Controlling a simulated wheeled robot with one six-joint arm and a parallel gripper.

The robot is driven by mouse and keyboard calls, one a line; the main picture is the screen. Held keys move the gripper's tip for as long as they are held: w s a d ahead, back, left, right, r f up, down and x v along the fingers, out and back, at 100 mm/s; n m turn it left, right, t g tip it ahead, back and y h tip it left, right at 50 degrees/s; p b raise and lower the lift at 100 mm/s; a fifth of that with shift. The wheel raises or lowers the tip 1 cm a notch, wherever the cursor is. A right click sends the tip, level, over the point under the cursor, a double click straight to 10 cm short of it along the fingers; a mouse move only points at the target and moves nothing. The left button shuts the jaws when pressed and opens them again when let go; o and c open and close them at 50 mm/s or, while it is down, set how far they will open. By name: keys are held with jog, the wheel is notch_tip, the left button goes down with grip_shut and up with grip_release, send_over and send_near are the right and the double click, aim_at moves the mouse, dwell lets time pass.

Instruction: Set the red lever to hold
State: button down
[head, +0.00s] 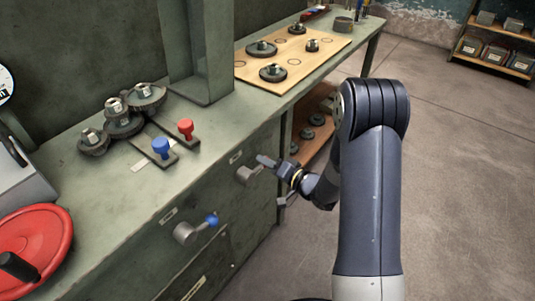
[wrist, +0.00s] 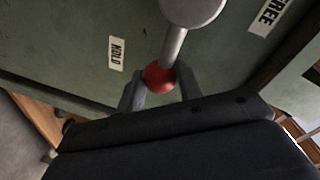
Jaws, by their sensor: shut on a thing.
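The red lever has a grey hub (head: 248,176) on the green bench front in the head view. In the wrist view its grey rod (wrist: 174,45) runs from the round hub to a red ball knob (wrist: 158,77). My gripper (wrist: 159,88) is shut on the red ball, one finger on each side. In the head view my gripper (head: 266,161) covers the ball. In the wrist view the HOLD label (wrist: 117,53) is left of the rod and the FREE label (wrist: 271,16) is at upper right. The rod points at neither label.
A second lever with a blue ball (head: 212,220) is nearer on the bench front. On the bench top are a red knob (head: 185,128), a blue knob (head: 161,147) and a board with discs (head: 310,62). A red handwheel (head: 50,235) is at left. Floor at right is clear.

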jog(key=shift+s+a+f+m+g+p, duration=0.1)
jog(key=shift+f+m+g+p, duration=0.1)
jog(key=shift+f+m+p, duration=0.4)
jog(key=shift+s+a+f+m+g+p, duration=0.1)
jog(key=shift+f+m+g+p, duration=0.2)
jog(key=shift+f+m, duration=0.5)
jog(key=shift+r, duration=0.1)
jog(key=c, duration=1)
grip_release()
jog(key=p+v, duration=0.1)
jog(key=v, duration=1)
jog(key=shift+f, duration=0.2)
jog(key=shift+w, duration=0.1)
jog(key=x, duration=0.7)
jog(key=b+x, duration=0.1)
jog(key=x, duration=0.2)
jog(key=shift+w+a+r, duration=0.2)
jog(key=shift+w+a, duration=0.05)
jog(key=shift+a, duration=0.05)
